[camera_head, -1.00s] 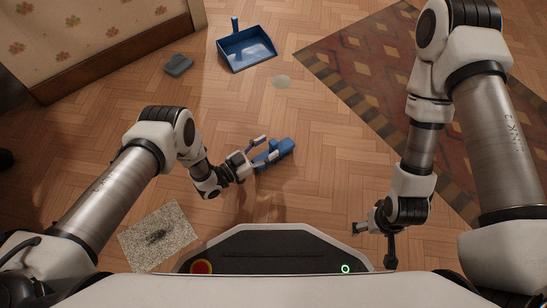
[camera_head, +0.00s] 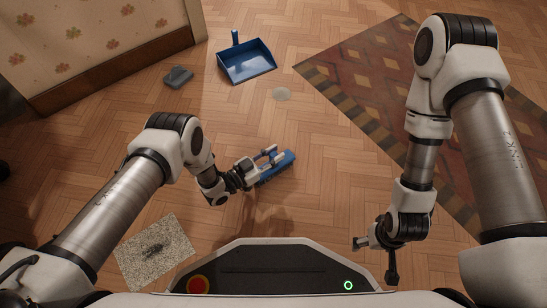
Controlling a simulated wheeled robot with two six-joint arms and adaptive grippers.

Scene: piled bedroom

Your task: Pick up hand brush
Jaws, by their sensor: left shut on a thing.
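The blue hand brush (camera_head: 286,160) is near the middle of the view, over the wooden floor. My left gripper (camera_head: 272,157) is shut on it, with its fingers across the brush's left part. The brush's far right end shows clear of the fingers. I cannot tell whether the brush touches the floor or is slightly above it. My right gripper (camera_head: 372,245) is at the lower right, away from the brush, and its fingers are too small to read.
A blue dustpan (camera_head: 247,68) lies at the top, with a small grey object (camera_head: 178,77) to its left. A patterned rug (camera_head: 345,75) lies right.

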